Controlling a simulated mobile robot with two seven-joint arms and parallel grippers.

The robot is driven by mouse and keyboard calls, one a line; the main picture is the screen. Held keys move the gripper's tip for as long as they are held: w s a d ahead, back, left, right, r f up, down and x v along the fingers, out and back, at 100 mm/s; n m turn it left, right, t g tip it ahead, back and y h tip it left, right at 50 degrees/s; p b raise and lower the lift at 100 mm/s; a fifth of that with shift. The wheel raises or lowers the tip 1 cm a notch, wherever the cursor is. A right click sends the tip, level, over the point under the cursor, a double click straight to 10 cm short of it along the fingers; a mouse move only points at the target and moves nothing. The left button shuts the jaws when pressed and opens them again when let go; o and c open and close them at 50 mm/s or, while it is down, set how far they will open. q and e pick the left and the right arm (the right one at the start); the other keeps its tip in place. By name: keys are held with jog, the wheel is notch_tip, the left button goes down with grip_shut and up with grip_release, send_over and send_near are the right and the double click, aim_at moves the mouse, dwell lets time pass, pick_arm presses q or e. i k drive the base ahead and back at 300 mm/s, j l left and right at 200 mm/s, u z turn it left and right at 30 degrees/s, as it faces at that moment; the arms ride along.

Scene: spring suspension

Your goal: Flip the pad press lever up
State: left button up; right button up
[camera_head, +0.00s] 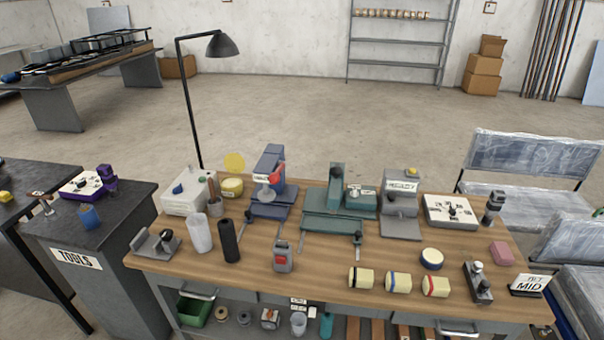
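A blue press (273,196) stands at the back of the wooden workbench, left of centre. It has a pale round part under its head and a red lever-like part (278,173) on its right side. I take this to be the pad press, but I read no label naming it. The red part is small, and I cannot tell its exact tilt. Neither of my grippers shows in the head view.
A green machine (322,222) and a grey machine marked READY (401,203) stand right of the press. A yellow tin (231,188), a white cup (199,232) and a black cylinder (229,241) stand to its left. Striped rolls line the workbench (320,285) front.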

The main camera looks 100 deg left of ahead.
aim_at(274, 177)
jog(key=i+j+u, duration=0.1)
jog(key=i+u, duration=0.6)
jog(key=u, duration=1.8)
